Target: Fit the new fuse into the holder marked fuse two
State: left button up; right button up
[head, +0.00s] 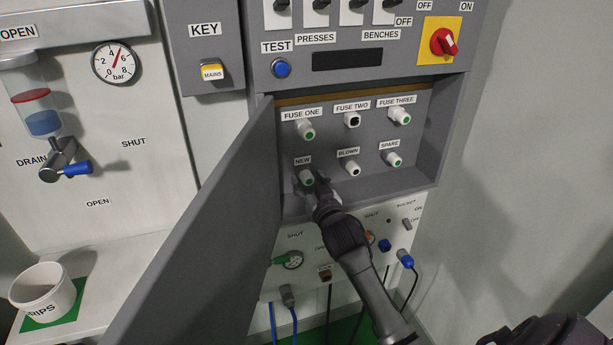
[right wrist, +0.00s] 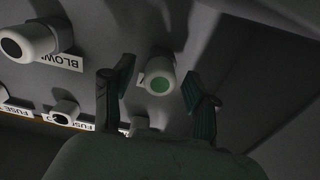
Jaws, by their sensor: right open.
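The new fuse (head: 307,177), white with a green end, sits in the lower row at the label NEW. My right gripper (head: 318,184) is at it, fingers toward the panel. In the right wrist view the new fuse (right wrist: 159,78) shows between the two open fingers of my right gripper (right wrist: 158,80), with a gap on each side. My left gripper is not in view.
A dark-ended blown fuse (head: 350,167) is right of the new one. The open cabinet door (head: 215,235) stands out on the left. A sill runs below the fuses.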

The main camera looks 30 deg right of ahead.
aim_at(309, 181)
jog(key=shift+p, duration=0.5)
dwell(0.8)
grip_shut()
dwell(0.5)
jog(key=shift+p+v, duration=1.4)
jog(key=shift+v, duration=1.65)
jog(key=shift+p+v, duration=0.95)
jog(key=shift+v, duration=1.05)
jog(key=shift+d, duration=0.1)
